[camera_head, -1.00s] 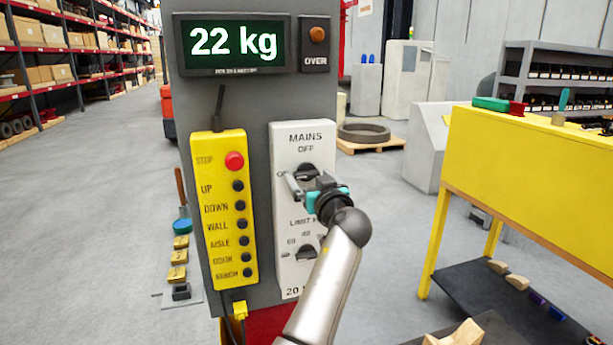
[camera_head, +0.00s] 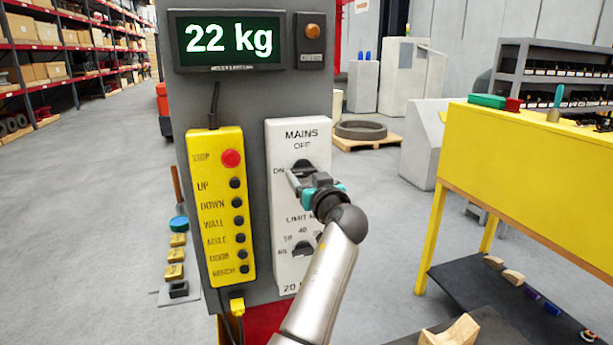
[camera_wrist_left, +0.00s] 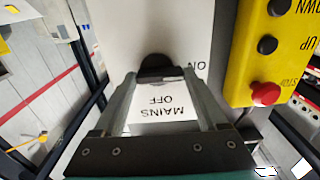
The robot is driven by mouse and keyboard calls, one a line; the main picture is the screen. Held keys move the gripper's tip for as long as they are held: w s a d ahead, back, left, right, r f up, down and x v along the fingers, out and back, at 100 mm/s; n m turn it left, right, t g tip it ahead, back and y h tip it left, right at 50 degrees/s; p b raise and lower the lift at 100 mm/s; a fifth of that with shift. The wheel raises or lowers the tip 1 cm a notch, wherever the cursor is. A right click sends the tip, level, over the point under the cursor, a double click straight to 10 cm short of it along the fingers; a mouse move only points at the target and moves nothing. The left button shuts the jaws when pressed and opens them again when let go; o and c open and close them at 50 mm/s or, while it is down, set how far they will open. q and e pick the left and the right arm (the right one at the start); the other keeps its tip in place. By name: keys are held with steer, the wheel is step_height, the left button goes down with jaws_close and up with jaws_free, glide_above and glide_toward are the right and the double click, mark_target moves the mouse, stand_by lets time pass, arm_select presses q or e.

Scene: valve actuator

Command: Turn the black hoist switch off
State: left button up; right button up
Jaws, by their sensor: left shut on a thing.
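The black hoist switch (camera_head: 302,164) is a rotary knob on the white panel (camera_head: 283,223), under the words MAINS and OFF, with ON to its left. My left gripper (camera_head: 300,178) is at this knob, its arm coming up from the bottom. In the left wrist view the fingers (camera_wrist_left: 160,80) reach to either side of the black knob (camera_wrist_left: 157,65) and are shut on it. The gripper partly covers the knob in the head view, so I cannot tell where it points. My right gripper is not in view.
A second black knob (camera_head: 302,249), the limit dial, sits lower on the panel, partly behind my arm. A yellow button pendant (camera_head: 222,255) with a red stop button (camera_head: 231,158) is close on the left. Above, a display (camera_head: 230,40) reads 22 kg. A yellow bench (camera_head: 530,165) stands right.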

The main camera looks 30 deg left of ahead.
arm_select(q)
steer(key=shift+r, duration=0.1)
steer(key=m+p, duration=0.1)
steer(key=m, duration=0.3)
steer(key=shift+r, duration=0.15)
steer(key=m+p, duration=0.1)
steer(key=m, duration=0.3)
steer(key=shift+r+m+p, duration=0.15)
steer(key=shift+m+p, duration=0.15)
steer(key=shift+p, duration=0.05)
steer(key=m+p, duration=0.2)
steer(key=m, duration=0.2)
steer(key=shift+w+r+m, duration=0.1)
steer(key=shift+m, duration=0.2)
steer(key=shift+w+d+m+p, duration=0.1)
steer(key=shift+m+p, duration=1.3)
steer(key=shift+m, duration=0.8)
steer(key=o, duration=1.3)
steer(key=shift+f, duration=0.2)
